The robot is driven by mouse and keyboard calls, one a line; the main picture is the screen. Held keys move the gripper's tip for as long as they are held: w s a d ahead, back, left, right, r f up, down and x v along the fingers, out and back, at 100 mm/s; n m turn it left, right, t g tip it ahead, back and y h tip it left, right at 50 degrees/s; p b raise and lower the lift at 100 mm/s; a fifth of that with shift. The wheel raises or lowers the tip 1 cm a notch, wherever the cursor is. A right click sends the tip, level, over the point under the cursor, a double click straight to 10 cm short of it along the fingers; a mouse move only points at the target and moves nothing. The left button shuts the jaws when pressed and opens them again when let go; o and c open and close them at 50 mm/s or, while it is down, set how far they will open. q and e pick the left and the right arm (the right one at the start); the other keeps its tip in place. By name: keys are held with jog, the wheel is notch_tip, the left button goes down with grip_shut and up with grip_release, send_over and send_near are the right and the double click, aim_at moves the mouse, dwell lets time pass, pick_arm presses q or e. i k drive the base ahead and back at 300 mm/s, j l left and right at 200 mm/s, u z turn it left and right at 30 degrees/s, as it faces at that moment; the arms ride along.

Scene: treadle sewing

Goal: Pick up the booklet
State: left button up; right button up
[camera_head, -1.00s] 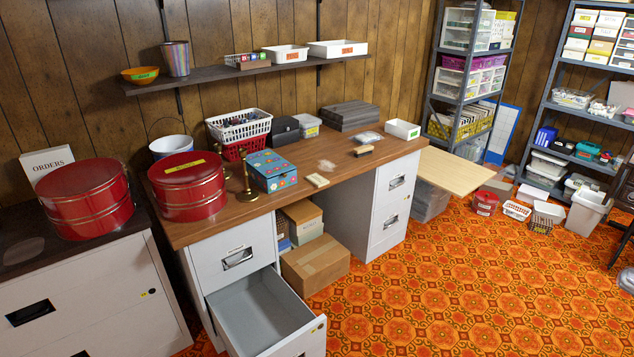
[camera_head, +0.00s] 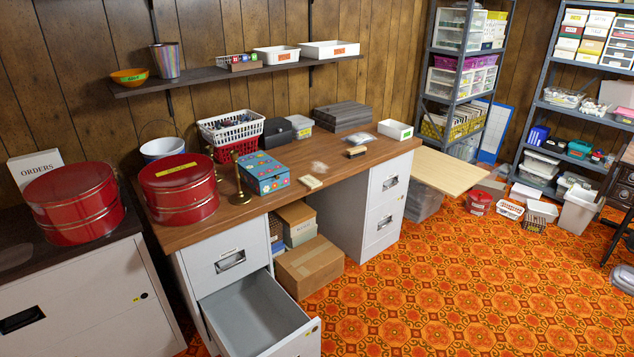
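No thing in view is clearly marked as the booklet. A small cream, flat item (camera_head: 310,183) lies near the front edge of the wooden desk (camera_head: 345,170), right of a blue patterned box (camera_head: 264,172); it may be a booklet, but it is too small to tell. A white upright item labelled ORDERS (camera_head: 36,168) stands at the far left behind a red round tin (camera_head: 76,205); I cannot tell whether it is a book or a box. Neither of my grippers shows in the head view.
An open, empty-looking grey drawer (camera_head: 250,310) juts out below the desk's left side. A second red tin (camera_head: 178,190) and brass candlesticks (camera_head: 239,180) stand on the desk. A cardboard box (camera_head: 309,267) sits underneath. The orange patterned floor (camera_head: 450,280) in front is largely clear.

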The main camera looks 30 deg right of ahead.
aim_at(308, 180)
jog(key=i+l+z, duration=0.15)
jog(key=l+z, duration=0.15)
jog(key=z, duration=0.15)
jog(key=i+l+z, duration=0.25)
jog(key=z, duration=0.2)
jog(key=i+l+z, duration=0.15)
jog(key=z, duration=0.25)
jog(key=i+l+z, duration=0.15)
jog(key=z, duration=0.3)
jog(key=i+l+z, duration=0.15)
jog(key=z, duration=0.25)
jog(key=i+l+u, duration=0.15)
jog(key=i, duration=0.4)
jog(key=i+l+u, duration=0.15)
jog(key=i, duration=0.35)
jog(key=i+u, duration=0.15)
jog(key=u, duration=0.3)
jog(key=i+u, duration=0.2)
jog(key=u, duration=0.3)
jog(key=i+l+u, duration=0.1)
jog(key=u, duration=0.35)
